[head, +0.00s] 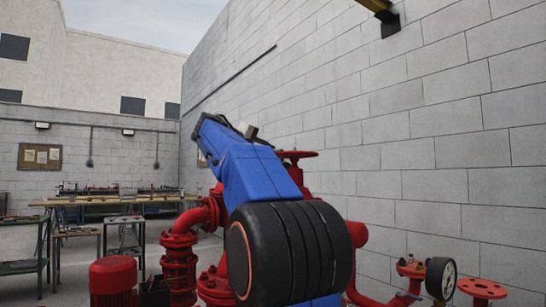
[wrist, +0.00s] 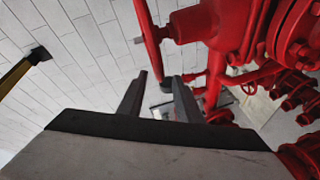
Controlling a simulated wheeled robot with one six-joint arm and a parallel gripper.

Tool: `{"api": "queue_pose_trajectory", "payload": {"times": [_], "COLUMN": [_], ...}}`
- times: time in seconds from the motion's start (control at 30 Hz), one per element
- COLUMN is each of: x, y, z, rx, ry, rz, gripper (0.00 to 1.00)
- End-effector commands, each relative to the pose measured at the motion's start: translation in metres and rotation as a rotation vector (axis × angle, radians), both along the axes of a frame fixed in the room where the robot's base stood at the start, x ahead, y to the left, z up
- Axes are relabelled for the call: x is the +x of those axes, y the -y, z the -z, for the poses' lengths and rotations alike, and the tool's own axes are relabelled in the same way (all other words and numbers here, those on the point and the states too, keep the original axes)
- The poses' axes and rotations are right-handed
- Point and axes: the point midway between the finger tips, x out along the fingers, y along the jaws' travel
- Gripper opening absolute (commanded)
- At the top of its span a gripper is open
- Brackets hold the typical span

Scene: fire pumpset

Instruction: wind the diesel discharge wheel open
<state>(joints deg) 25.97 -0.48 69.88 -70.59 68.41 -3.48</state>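A red handwheel (head: 298,154) shows partly behind my blue arm in the head view, on top of red pipework beside the block wall. In the wrist view a red handwheel (wrist: 148,35) is seen nearly edge-on at the top, on a stem from a red valve body (wrist: 205,22). No label shows which wheel is the diesel discharge one. My gripper (wrist: 157,77) has its two dark fingers apart with nothing held between them. The wheel rim is just beyond the fingertips; I cannot tell whether they touch. In the head view my arm hides the gripper.
Red flanged pipes (head: 178,262) stand left of my arm. The grey block wall (head: 440,140) runs close along the right. Workbenches (head: 120,199) stand at the far left.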

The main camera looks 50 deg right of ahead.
Motion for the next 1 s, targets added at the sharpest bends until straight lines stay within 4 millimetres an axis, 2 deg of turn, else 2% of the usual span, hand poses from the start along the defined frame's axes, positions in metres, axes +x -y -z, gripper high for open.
{"api": "queue_pose_trajectory", "payload": {"times": [0.1, 0.3, 0.5, 0.73, 0.87, 1.0], "x": [0.0, 0.001, 0.001, 0.001, 0.001, 0.002], "y": [0.019, 0.04, 0.048, 0.048, 0.048, 0.048], "z": [0.004, 0.006, 0.008, 0.008, 0.008, 0.009], "rx": [0.0, 0.0, 0.0, 0.0, 0.0, 0.001], "ry": [-0.001, 0.0, 0.0, 0.0, 0.0, -0.001], "rz": [0.003, 0.0, 0.0, 0.0, 0.0, -0.001], "gripper": [0.32, 0.32, 0.32, 0.32, 0.01, 0.0]}}
